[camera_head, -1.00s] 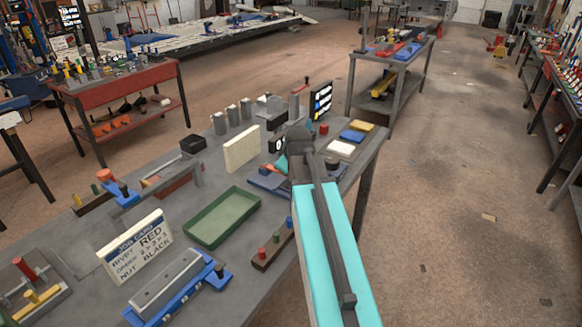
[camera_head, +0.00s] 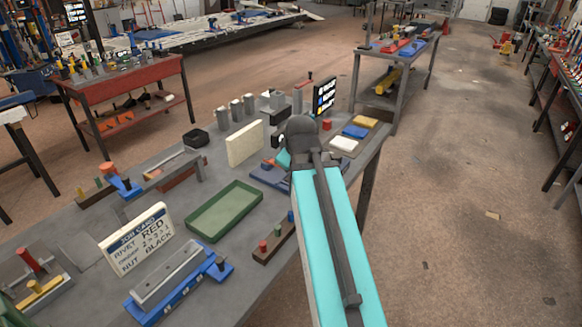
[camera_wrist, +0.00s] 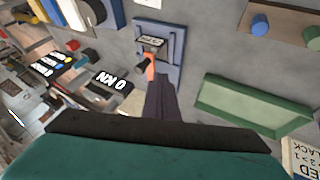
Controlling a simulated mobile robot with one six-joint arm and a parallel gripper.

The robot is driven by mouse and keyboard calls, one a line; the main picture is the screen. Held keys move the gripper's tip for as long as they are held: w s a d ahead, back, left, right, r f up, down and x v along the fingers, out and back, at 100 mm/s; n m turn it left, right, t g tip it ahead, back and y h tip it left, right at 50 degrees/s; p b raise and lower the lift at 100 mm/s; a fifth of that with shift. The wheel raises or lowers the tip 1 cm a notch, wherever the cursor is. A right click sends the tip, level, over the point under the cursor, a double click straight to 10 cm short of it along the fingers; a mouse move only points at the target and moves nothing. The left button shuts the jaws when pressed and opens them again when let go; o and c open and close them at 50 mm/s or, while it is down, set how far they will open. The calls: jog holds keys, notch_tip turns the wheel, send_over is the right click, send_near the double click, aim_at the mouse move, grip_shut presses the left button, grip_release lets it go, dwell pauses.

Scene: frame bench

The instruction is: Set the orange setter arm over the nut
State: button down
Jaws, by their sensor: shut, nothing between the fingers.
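The orange setter arm (camera_wrist: 150,68) shows in the wrist view as a small orange piece at the near edge of a blue fixture (camera_wrist: 172,52). The fixture carries a small dark label plate with white marks. My gripper (camera_wrist: 154,82) is a dark shut shape pointing at the orange piece, with nothing held. Its tip is close to the orange piece; I cannot tell whether they touch. In the head view the blue fixture (camera_head: 268,177) is partly hidden behind my arm, and my gripper is hidden too. I cannot make out the nut on the fixture.
A green tray (camera_head: 224,211) lies left of the fixture, with a cream block (camera_head: 245,143) behind it. A job card (camera_head: 138,238) reads rivet red and nut black. A "0 KN" display (camera_wrist: 110,82) stands near the gripper. A peg block (camera_head: 272,243) lies near the bench edge.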

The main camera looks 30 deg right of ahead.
jog(key=shift+d+b+v, duration=0.2)
jog(key=shift+b+v, duration=0.15)
jog(key=shift+v, duration=1.8)
jog(key=shift+s, duration=0.1)
